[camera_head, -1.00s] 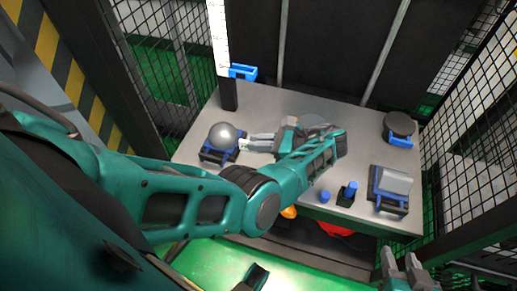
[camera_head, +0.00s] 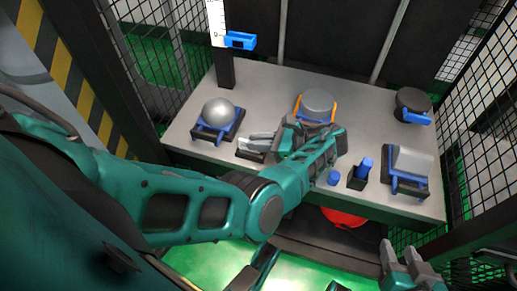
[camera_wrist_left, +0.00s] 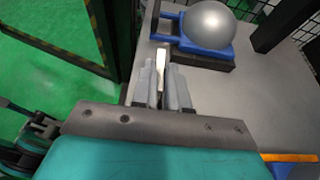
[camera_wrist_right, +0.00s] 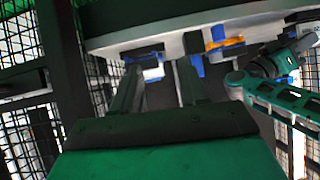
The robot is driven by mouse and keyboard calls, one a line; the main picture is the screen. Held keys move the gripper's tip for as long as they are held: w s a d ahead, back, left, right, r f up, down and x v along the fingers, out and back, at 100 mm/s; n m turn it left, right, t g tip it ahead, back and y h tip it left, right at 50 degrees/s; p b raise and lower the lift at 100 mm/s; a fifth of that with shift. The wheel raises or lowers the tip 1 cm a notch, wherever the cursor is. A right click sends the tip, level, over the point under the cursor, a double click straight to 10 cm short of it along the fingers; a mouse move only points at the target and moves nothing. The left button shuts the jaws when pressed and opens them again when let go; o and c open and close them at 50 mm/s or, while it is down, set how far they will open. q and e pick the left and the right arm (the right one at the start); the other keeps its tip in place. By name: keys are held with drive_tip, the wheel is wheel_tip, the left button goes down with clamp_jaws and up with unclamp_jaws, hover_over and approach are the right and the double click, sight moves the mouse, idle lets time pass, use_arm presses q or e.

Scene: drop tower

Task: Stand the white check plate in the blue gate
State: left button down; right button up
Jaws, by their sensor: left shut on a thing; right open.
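My left gripper (camera_head: 245,143) is low over the table near its front edge, front-right of the steel ball. In the left wrist view its fingers are shut on a thin white piece (camera_wrist_left: 161,60), which looks like the check plate; only a narrow strip of it shows. In the head view the plate is hardly visible between the fingers. A blue bracket (camera_head: 240,41), which looks like the gate, is on the dark post at the back left, below a white scale (camera_head: 217,25). My right gripper (camera_head: 403,254) is open and empty, below the table's front right.
The steel ball (camera_head: 219,110) sits in a blue cradle on the table (camera_head: 270,82). A grey disc (camera_head: 319,101) in an orange holder, a dark disc (camera_head: 412,101), a grey block (camera_head: 412,160) and small blue pegs (camera_head: 366,165) stand further right. Mesh fences flank the table.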

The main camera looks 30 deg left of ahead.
use_arm(q)
drive_tip(key=shift+f+b, duration=0.5)
drive_tip(key=shift+f, duration=0.7)
drive_tip(key=shift+r, duration=0.1)
drive_tip(key=shift+f, duration=0.25)
drive_tip(key=c, duration=1.1)
unclamp_jaws()
drive_tip(key=shift+c, duration=0.2)
use_arm(e)
drive_tip(key=shift+w+a+f+y, duration=0.25)
drive_tip(key=shift+w+a+y, duration=0.05)
drive_tip(key=shift+a, duration=0.1)
drive_tip(key=shift+s+f, duration=0.1)
